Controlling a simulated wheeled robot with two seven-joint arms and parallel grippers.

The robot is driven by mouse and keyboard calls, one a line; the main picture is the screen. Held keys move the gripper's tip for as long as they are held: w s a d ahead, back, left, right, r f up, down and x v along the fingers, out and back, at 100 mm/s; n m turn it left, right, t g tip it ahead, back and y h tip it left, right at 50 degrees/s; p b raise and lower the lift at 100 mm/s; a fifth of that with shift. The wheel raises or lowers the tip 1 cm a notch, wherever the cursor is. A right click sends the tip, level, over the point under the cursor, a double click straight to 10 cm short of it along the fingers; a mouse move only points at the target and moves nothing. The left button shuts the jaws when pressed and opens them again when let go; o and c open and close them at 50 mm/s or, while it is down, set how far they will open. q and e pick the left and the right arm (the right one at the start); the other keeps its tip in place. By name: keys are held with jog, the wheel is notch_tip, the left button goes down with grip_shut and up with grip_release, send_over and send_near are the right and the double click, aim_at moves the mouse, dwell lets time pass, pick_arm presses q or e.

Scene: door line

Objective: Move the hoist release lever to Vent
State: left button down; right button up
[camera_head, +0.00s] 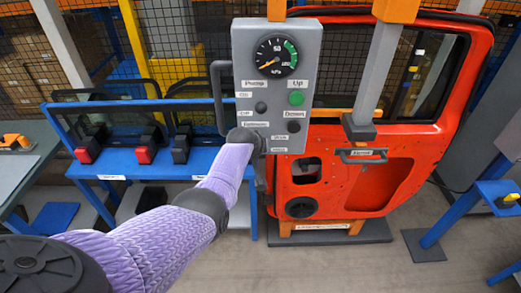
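The grey hoist control box (300,75) hangs in the middle of the head view. It has a round gauge (276,56), a green Up button (296,98) and a black Down button (293,126). My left arm comes in from the lower left, and my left gripper (246,140) is at the box's lower left corner. The wrist covers its fingers and what they may touch. The release lever cannot be made out clearly; small labels (279,143) beside the gripper are too small to read surely. My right gripper is out of view.
An orange-red door (400,165) stands on a base behind and right of the box. A grey vertical post with a handle (361,155) is in front of it. A blue bench (150,160) with black and red clamps is at the left. A dark handle (218,95) sticks out left of the box.

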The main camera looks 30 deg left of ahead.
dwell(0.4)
pick_arm(q)
jog(key=shift+c, duration=1.9)
grip_release()
jog(key=shift+r, duration=0.1)
jog(key=p+v, duration=0.3)
jog(key=v, duration=0.1)
jog(key=shift+w, duration=0.15)
jog(key=p+v, duration=0.2)
jog(key=v, duration=0.4)
